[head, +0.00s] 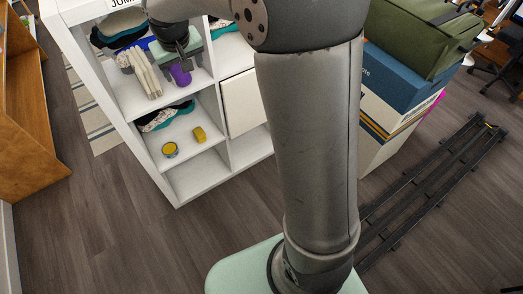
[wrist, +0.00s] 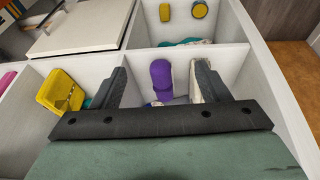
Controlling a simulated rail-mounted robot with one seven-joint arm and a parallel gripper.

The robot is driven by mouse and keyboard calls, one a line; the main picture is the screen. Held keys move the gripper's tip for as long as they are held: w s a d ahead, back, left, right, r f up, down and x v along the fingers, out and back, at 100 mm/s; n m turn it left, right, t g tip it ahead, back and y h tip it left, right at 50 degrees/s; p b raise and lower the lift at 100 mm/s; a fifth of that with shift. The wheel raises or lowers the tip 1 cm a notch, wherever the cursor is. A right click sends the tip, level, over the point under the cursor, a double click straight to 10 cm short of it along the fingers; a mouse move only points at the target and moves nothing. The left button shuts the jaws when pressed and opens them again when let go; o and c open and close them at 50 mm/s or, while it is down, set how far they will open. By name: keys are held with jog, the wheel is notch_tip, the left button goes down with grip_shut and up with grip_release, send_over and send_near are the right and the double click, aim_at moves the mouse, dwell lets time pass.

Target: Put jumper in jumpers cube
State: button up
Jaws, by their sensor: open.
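My gripper (head: 182,60) is open at the front of an upper compartment of the white cube shelf (head: 178,160). In the wrist view my gripper (wrist: 161,72) has its fingers spread, with a purple rounded item (wrist: 162,80) showing between them; I cannot tell whether they touch it. The purple item also shows under the gripper in the head view (head: 180,75). I cannot tell which item is the jumper. A label beginning "JUM" (head: 122,3) is on the shelf top, partly cut off.
The compartment below holds a round yellow tin (head: 170,149), a yellow block (head: 200,134) and dark patterned cloth (head: 165,116). A white panel (head: 243,102) closes a neighbouring cube. A yellow container (wrist: 60,92) stands in the adjoining compartment. Boxes (head: 390,95) stand right; open floor lies in front.

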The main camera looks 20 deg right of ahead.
jog(key=s+d+f+g, duration=0.1)
jog(key=s+d+f, duration=0.1)
jog(key=s, duration=0.8)
jog(key=s+d+f+m+g, duration=0.1)
jog(key=s+d, duration=0.3)
jog(key=s, duration=0.6)
jog(key=s+d+f+g, duration=0.2)
jog(key=s+f, duration=0.1)
jog(key=s, duration=0.7)
jog(key=shift+s+d+m, duration=0.25)
jog(key=shift+d+m, duration=0.05)
jog(key=shift+d, duration=0.1)
